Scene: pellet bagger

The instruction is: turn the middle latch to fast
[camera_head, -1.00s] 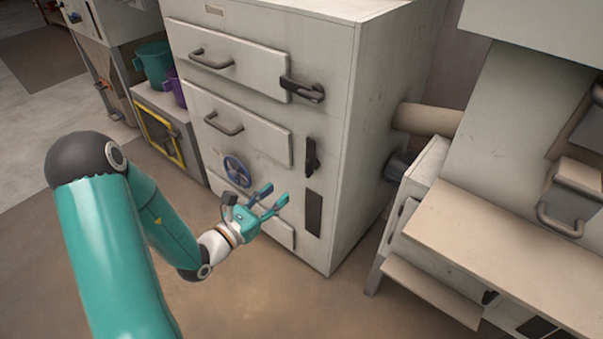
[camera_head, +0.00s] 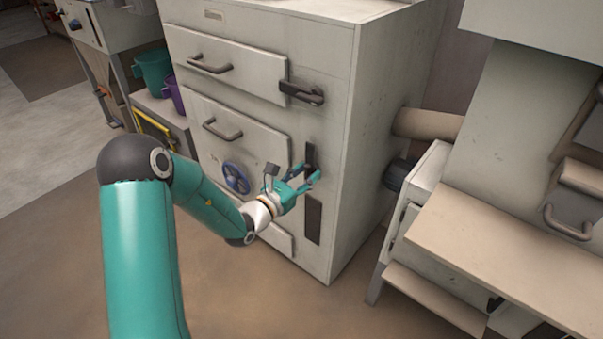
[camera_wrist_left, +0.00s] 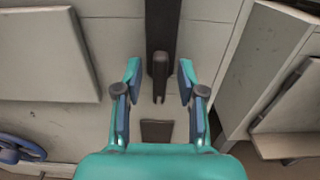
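The middle latch (camera_head: 309,155) is a dark upright bar on the front of the grey cabinet, right of the middle door. In the left wrist view its handle (camera_wrist_left: 160,66) hangs straight down along a dark backing plate. My left gripper (camera_head: 308,173) is open in front of the cabinet, close to the latch, and partly covers its lower end. In the left wrist view the gripper's two fingers (camera_wrist_left: 159,78) stand one on each side of the handle, with gaps on both sides. Whether the fingertips reach its depth is unclear. My right gripper is not in view.
Above is another latch (camera_head: 302,93) with its handle lying sideways. Below is a dark plate (camera_head: 313,219). A blue handwheel (camera_head: 235,178) and door handles (camera_head: 222,131) stick out to the left. A bench (camera_head: 500,240) stands to the right, past a floor gap.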

